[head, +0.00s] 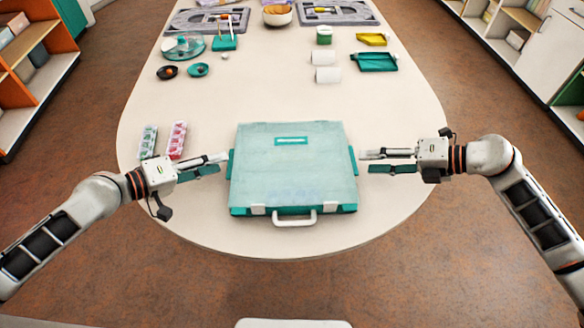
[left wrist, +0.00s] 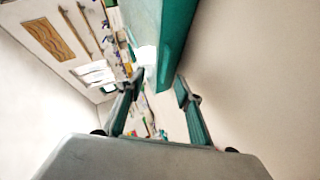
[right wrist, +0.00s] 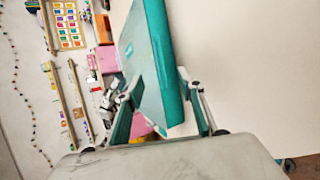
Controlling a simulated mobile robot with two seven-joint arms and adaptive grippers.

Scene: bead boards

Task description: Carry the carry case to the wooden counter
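The carry case (head: 293,170) lies flat on the pale table, with a translucent teal lid, a white front handle and teal side grips. My left gripper (head: 222,163) is open just left of the case, its fingertips close to the left side grip. My right gripper (head: 366,161) is open just right of it, near the right side grip. The case's teal edge shows ahead of the open fingers in the left wrist view (left wrist: 176,45) and in the right wrist view (right wrist: 163,50). I cannot tell whether any finger touches it. I cannot clearly identify the wooden counter.
Two pill-box-like bead trays (head: 177,139) lie left of the case. Teal trays (head: 375,62), small bowls (head: 198,70), white blocks (head: 326,75) and grey mats (head: 338,13) stand further back. Shelves (head: 35,60) line the left side; white cabinets (head: 550,45) stand right. Brown floor surrounds the table.

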